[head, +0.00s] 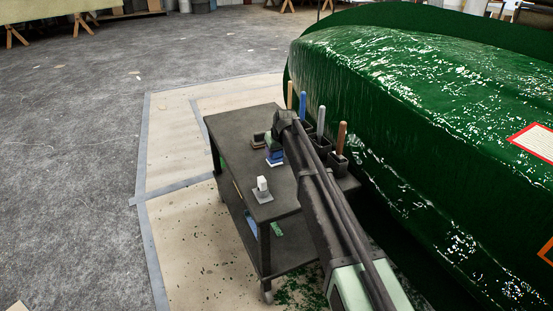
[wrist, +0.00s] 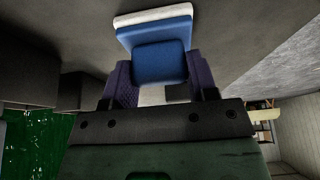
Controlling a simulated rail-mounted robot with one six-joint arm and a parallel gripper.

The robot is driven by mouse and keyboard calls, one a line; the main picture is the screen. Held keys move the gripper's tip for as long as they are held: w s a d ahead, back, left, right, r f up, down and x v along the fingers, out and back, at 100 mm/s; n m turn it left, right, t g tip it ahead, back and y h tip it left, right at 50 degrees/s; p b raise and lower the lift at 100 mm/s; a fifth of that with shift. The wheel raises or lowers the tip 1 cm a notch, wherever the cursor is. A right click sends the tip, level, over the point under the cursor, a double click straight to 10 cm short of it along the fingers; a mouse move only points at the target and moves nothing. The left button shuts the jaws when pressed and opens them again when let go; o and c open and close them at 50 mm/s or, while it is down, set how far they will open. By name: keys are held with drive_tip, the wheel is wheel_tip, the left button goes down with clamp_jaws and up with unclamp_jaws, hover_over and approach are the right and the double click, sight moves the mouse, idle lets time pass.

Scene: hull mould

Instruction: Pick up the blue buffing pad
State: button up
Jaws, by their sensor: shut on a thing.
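The blue buffing pad (wrist: 155,35) has a blue block-shaped grip, a wider blue body and a white face layer. In the wrist view my gripper (wrist: 158,78) is shut on the grip, with one dark finger on each side. In the head view the blue pad (head: 275,157) shows small, just below my gripper (head: 274,146), over the far part of the dark cart top (head: 235,127). My arm hides part of this area. I cannot tell whether the pad touches the cart top.
A brown pad (head: 258,141) lies close by on the left. A grey pad with a white grip (head: 263,190) sits nearer the front. Several upright handled tools (head: 321,120) stand in holders along the right edge. The glossy green hull (head: 420,110) rises beyond them.

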drive_tip(key=shift+c, duration=0.4)
wheel_tip(320, 180, up, 20)
drive_tip(key=p, duration=2)
